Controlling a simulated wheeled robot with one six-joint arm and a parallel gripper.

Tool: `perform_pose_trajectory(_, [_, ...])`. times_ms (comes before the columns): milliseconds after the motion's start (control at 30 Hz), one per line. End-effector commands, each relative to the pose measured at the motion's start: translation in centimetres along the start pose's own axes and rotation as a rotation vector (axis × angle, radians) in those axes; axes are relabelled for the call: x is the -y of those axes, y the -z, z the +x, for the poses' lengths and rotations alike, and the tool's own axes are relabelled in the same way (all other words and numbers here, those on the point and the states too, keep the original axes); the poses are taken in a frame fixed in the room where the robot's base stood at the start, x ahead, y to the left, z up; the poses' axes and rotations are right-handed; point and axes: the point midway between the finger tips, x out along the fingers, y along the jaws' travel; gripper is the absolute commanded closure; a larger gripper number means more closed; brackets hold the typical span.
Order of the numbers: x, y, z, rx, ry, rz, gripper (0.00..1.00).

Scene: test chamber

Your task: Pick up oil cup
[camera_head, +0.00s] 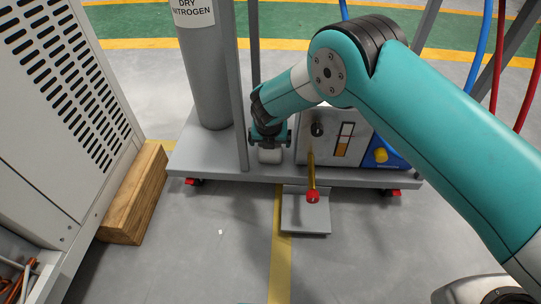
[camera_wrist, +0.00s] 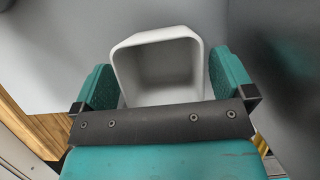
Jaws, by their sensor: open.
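The oil cup is a light grey, square-mouthed, empty cup (camera_head: 270,156) standing on the grey cart deck in the head view. In the wrist view the oil cup (camera_wrist: 163,70) shows its open mouth between the two teal fingers. My gripper (camera_head: 269,141) points down right over the cup in the head view. It is open, with one finger (camera_wrist: 97,88) on the left side of the cup and the other on the right. I cannot tell whether the fingers touch the cup. My gripper hides the cup's upper part in the head view.
A grey gas cylinder (camera_head: 203,75) and a thin post (camera_head: 237,90) stand left of my gripper. A panel box (camera_head: 345,138) with a knob and gauge stands to its right. A yellow lever (camera_head: 311,175) with a red end rises over a pedal plate (camera_head: 305,215). A wooden block (camera_head: 135,195) lies left.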

Motion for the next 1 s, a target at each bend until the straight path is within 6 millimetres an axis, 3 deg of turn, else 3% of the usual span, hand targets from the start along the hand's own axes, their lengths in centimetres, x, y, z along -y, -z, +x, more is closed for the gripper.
perform_pose_trajectory(33, [0.06, 0.29, 1.30, -0.001, 0.001, 0.000, 0.00])
perform_pose_trajectory(100, [0.04, 0.23, 1.78, -0.001, 0.001, 0.000, 0.00])
perform_pose_trajectory(400, [0.04, 0.04, 1.81, -0.001, 0.001, 0.000, 0.00])
perform_pose_trajectory(600, [0.04, 0.05, 1.80, -0.001, 0.001, 0.000, 0.44])
perform_pose_trajectory(1000, [0.03, -0.18, 1.27, -0.001, 0.001, 0.000, 0.44])
